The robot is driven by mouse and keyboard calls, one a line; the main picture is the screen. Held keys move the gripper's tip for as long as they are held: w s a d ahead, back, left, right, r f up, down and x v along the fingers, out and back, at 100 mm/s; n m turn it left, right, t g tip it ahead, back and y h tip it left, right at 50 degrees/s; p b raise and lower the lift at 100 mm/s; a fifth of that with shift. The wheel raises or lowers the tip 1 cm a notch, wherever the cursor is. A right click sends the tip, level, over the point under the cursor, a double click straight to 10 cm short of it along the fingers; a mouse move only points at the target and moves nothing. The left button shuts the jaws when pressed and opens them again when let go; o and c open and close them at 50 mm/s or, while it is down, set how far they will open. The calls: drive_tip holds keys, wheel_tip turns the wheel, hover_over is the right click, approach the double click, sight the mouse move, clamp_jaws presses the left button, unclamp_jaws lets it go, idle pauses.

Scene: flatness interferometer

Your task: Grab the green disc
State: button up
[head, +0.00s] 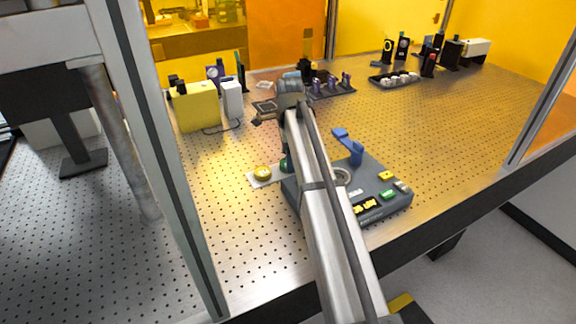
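A green disc (284,163) shows in the head view just left of my arm, at the right end of a small white plate (252,180). My arm hides part of the disc. A yellow disc (262,173) sits on the same plate to its left. My gripper (285,149) appears as a dark narrow shape hanging below my wrist, close above the green disc. The arm covers most of it, so its fingers and any contact with the disc cannot be made out.
A grey-blue instrument (375,179) with a raised blue arm (347,144) stands right of the plate, partly behind my arm. A yellow box (195,107) stands back left. Optics mounts and a black tray (394,80) are at the back. Perforated tabletop is clear at front left and right.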

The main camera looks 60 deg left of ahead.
drive_tip(key=shift+f, duration=0.75)
drive_tip(key=c, duration=1.2)
